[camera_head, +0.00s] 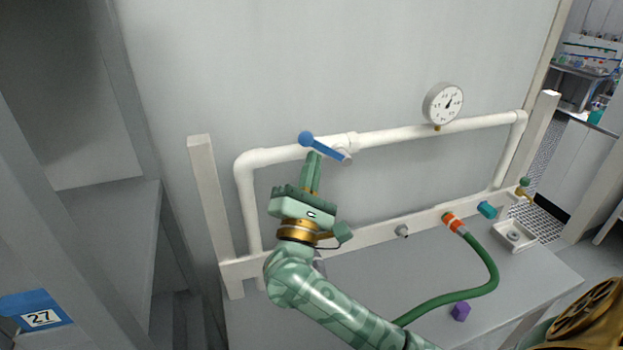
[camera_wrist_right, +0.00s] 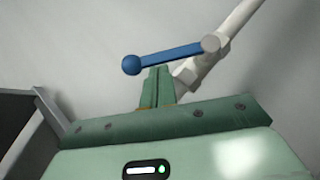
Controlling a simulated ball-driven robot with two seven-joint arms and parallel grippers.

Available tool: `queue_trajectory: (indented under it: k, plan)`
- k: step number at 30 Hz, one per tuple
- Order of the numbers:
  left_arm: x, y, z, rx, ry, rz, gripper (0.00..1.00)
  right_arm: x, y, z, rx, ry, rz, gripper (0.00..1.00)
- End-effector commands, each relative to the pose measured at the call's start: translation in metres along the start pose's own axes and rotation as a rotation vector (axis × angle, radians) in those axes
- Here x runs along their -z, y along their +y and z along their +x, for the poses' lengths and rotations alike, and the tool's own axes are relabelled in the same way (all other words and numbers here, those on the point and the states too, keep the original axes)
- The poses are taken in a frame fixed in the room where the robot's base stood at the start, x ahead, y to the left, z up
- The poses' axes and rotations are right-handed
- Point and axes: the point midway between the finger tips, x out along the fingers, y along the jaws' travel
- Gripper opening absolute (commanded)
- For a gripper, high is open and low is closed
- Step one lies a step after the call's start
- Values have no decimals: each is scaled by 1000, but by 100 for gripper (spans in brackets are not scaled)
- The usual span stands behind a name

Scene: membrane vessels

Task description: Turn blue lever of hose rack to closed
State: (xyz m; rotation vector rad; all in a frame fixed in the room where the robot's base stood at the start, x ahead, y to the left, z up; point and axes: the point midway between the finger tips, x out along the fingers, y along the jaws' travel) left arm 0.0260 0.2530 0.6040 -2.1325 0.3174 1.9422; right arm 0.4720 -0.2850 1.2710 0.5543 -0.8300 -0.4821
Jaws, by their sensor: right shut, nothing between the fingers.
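The blue lever (camera_head: 325,147) sits on the white pipe (camera_head: 385,137) of the hose rack. Its ball end points to the upper left and its pivot is at the right, so it lies at an angle across the pipe. My right gripper (camera_head: 314,155) is shut and empty, its fingertips just below the lever's middle. In the right wrist view the lever (camera_wrist_right: 165,56) runs from the ball at left to the pivot at right, with the fingertips (camera_wrist_right: 158,70) right under it. I cannot tell whether they touch it. My left gripper is not in view.
A round gauge (camera_head: 443,103) stands on the pipe to the right. A green hose (camera_head: 470,285) with an orange end (camera_head: 454,223) lies over the grey bench. A purple block (camera_head: 460,311), a teal piece (camera_head: 487,210) and a white tray (camera_head: 513,235) are at right. Grey shelving (camera_head: 105,235) stands at left.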

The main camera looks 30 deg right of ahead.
Motion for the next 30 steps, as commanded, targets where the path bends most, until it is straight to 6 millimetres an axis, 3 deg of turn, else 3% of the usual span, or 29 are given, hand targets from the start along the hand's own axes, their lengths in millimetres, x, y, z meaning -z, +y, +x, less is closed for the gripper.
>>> queue_trajectory:
  k: [12, 30]
  plan:
    - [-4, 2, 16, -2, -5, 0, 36, -20, 10, 20, 281, -3, 286, 0]
    - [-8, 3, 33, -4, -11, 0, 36, -43, 6, 43, 595, -1, 596, 0]
